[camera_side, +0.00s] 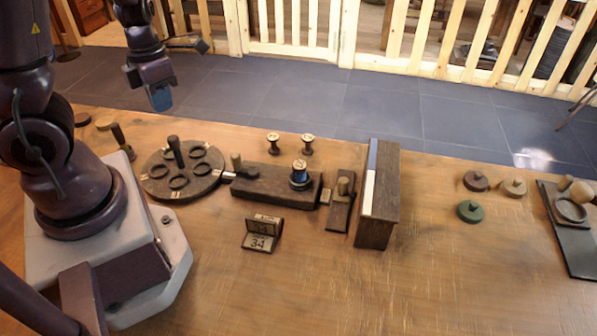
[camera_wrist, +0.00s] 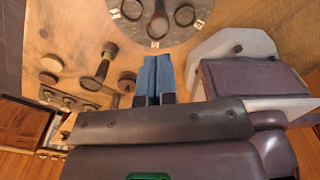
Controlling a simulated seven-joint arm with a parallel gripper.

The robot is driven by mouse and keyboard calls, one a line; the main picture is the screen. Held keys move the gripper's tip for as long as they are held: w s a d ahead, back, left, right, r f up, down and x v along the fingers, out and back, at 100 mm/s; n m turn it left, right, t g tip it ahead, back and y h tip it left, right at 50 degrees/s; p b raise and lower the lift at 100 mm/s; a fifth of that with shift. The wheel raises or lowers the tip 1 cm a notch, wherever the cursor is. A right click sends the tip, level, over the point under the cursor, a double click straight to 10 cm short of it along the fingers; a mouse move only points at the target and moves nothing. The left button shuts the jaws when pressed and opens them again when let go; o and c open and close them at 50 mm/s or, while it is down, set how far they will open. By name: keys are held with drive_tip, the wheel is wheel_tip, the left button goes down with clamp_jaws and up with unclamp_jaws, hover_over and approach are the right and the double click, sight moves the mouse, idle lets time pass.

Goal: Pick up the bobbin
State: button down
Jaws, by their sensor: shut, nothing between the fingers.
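A bobbin (camera_side: 300,176) wound with dark blue thread stands upright on the right part of a long dark wooden block (camera_side: 265,187) in the side view. Two smaller spools with pale tops, one at left (camera_side: 273,143) and one at right (camera_side: 307,144), stand on the table behind the block. My gripper (camera_side: 160,98) is raised at the upper left, well apart from the bobbin. Its blue fingers also show in the wrist view (camera_wrist: 154,78), pressed together and empty. The bobbin does not show in the wrist view.
A round board with rings (camera_side: 159,189) lies left of the block. A tall dark box (camera_side: 378,208) stands to the right, past a small board with a knob (camera_side: 341,205). A number stand (camera_side: 262,235) is in front. Open table lies at the front right.

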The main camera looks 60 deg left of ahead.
drive_tip(key=c, duration=1.8)
unclamp_jaws()
drive_tip(key=shift+c, duration=0.2)
drive_tip(key=o, duration=1.1)
drive_tip(key=w+d+m, duration=0.8)
drive_tip(key=w, duration=0.3)
drive_tip(key=m, duration=1.2)
approach(299, 164)
wheel_tip(299, 164, down, 11)
drive_tip(key=shift+r, duration=0.2)
